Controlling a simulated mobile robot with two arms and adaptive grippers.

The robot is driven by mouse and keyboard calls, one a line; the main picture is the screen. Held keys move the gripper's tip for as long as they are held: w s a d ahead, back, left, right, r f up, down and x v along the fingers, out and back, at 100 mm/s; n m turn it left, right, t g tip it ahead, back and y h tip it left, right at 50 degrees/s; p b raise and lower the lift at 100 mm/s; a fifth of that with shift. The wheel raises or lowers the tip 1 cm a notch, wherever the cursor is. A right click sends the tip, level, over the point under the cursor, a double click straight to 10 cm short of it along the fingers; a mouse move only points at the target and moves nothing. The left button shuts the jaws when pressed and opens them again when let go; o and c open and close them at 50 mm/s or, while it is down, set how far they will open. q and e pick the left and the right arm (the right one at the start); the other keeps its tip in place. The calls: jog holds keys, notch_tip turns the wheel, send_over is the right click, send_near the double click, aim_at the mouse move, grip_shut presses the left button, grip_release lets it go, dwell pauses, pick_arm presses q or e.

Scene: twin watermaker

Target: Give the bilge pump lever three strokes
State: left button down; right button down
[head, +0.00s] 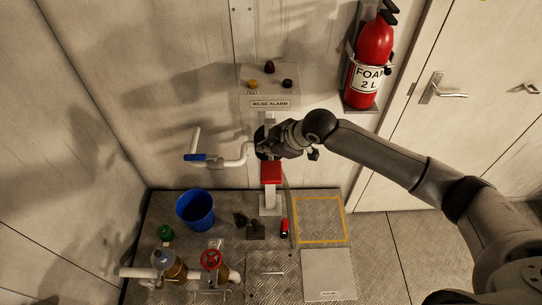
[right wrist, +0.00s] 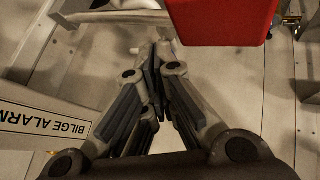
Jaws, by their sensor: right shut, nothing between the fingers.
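A red block (head: 270,172) stands on an upright grey post (head: 269,196) fixed to the metal floor by the wall; I cannot tell for sure whether this is the bilge pump lever or its body. My right gripper (head: 262,143) is just above the red block in the head view and hides what is behind it. In the right wrist view the red block (right wrist: 222,20) is large, ahead and to the right of the fingers. The right gripper (right wrist: 158,95) is shut and empty, apart from the block. My left gripper is in neither view.
A white pipe with a blue handle (head: 197,157) is left of the gripper. The bilge alarm box (head: 269,80) is above it, and a fire extinguisher (head: 371,65) hangs to the right. A blue bucket (head: 195,210) and valves with a red wheel (head: 211,259) stand below.

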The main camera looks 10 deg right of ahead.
jog(key=r+p, duration=0.4)
jog(key=r, duration=0.1)
jog(key=shift+w+p, duration=0.3)
jog(key=shift+w, duration=0.1)
jog(key=shift+d+f, duration=0.1)
dwell(0.7)
